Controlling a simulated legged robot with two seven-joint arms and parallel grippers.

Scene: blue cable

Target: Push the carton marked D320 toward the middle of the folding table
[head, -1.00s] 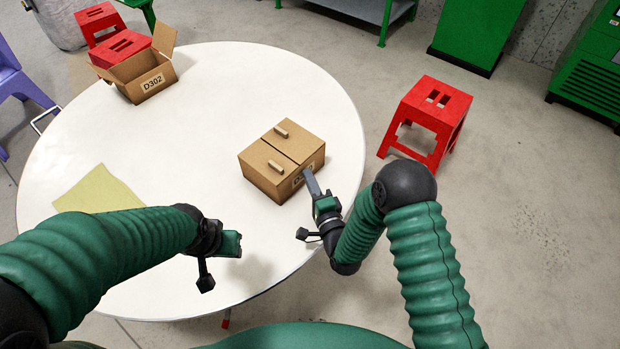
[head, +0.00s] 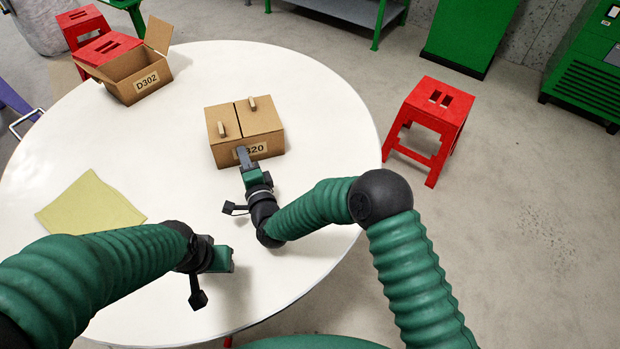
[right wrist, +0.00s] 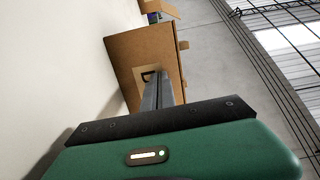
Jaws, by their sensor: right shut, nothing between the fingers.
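The closed carton marked D320 (head: 268,120) sits on the round white folding table (head: 310,100), right of its middle, with two small wooden blocks on its lid. Part of its label is covered by my right gripper (head: 242,152). That gripper is shut and empty, its fingertips at the carton's near face, seemingly touching it. The right wrist view shows the shut fingers (right wrist: 158,90) reaching to the carton (right wrist: 135,55). My left gripper (head: 222,260) hovers over the near part of the table, away from the carton; its fingers are not clear.
An open carton marked D302 (head: 135,85) stands at the table's far left. A yellow cloth or sheet (head: 92,205) lies at the left. A red stool (head: 432,115) stands on the floor beyond the right edge. The table behind the D320 carton is clear.

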